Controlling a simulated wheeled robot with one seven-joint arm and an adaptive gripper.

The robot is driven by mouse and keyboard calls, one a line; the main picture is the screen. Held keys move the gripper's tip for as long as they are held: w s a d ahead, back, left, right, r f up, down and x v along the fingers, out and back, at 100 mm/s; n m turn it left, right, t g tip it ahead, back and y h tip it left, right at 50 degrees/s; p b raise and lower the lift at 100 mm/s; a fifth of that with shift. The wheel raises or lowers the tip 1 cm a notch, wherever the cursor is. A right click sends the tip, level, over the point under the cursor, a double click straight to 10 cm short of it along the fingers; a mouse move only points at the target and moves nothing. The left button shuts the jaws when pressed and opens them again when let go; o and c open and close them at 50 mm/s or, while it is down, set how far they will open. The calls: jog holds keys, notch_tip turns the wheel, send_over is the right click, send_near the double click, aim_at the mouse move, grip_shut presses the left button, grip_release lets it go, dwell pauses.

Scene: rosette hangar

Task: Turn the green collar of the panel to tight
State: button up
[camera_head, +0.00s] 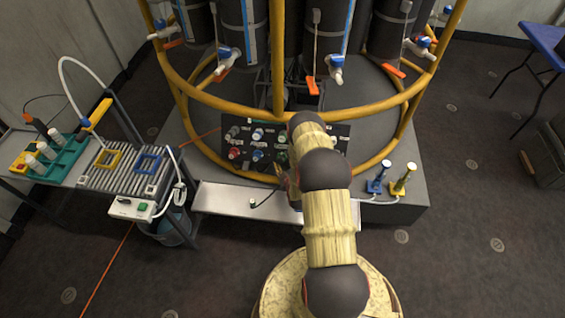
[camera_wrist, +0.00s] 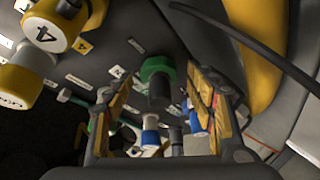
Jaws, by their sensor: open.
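The green collar (camera_wrist: 156,67) shows in the wrist view with a dark grey cylinder (camera_wrist: 159,92) at its centre. My gripper (camera_wrist: 157,84) is open, with one finger on each side of the collar and cylinder. I cannot tell whether either finger touches them. In the head view the dark panel (camera_head: 342,131) stands at the foot of the yellow frame, with several coloured fittings and small labels. My arm covers part of the panel, and my gripper (camera_head: 290,187) is mostly hidden there. The collar's marks for tight are not readable.
Yellow-and-grey cylinders, one marked 4 (camera_wrist: 45,33), sit at the wrist view's upper left. A dark hose (camera_wrist: 255,42) crosses its upper right. A grey shelf (camera_head: 225,200) lies below the panel. Blue (camera_head: 376,180) and yellow (camera_head: 402,181) fittings stand to the right.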

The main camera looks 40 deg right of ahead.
jog(key=shift+c, duration=1.4)
jog(key=c, duration=0.8)
jog(key=shift+c, duration=0.3)
